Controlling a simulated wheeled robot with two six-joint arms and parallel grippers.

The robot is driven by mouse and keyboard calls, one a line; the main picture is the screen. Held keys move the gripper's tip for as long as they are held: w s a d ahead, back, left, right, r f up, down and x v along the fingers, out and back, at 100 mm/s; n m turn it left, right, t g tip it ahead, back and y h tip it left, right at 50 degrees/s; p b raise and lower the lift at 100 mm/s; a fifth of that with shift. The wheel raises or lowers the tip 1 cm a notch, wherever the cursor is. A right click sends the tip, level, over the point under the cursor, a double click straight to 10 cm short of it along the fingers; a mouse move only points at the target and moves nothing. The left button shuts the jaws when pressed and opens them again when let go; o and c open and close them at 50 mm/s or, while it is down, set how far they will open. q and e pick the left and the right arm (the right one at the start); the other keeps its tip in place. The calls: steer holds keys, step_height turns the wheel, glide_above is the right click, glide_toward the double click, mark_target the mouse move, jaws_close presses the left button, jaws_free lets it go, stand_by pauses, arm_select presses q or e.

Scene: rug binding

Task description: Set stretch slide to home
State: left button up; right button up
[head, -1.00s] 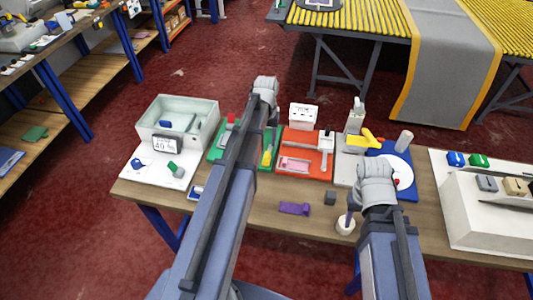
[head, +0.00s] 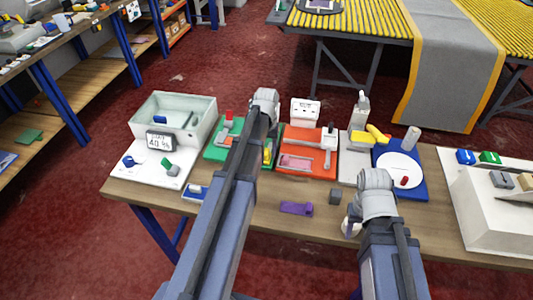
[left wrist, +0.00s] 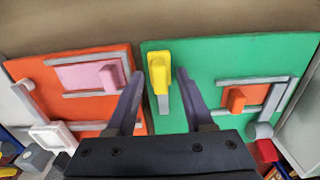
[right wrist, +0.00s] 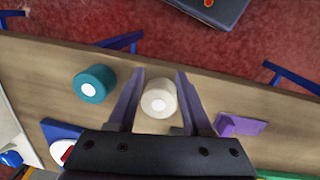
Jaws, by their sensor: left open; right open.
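The task's stretch slide is not labelled. The green board (head: 215,152) carries an orange-red slider block (left wrist: 236,98) on grey rails and a yellow handle (left wrist: 160,70) on a grey stem. The orange board (head: 318,167) beside it carries a pink block (left wrist: 110,76) between grey rails. My left gripper (left wrist: 160,78) is open over the green board, with the yellow handle between its fingertips; contact is unclear. In the head view my left arm hides it. My right gripper (right wrist: 157,82) is open, with a cream roll (right wrist: 158,98) between its fingers.
A teal roll (right wrist: 95,83) and a purple clip (head: 296,208) lie near the bench front. A grey-green bin (head: 205,115) stands left on a white board. A blue board (head: 413,188) with a white disc and a white machine (head: 490,215) lie to the right.

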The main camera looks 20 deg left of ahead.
arm_select(q)
steer(key=shift+c, duration=0.3)
jaws_close()
stand_by(1.1)
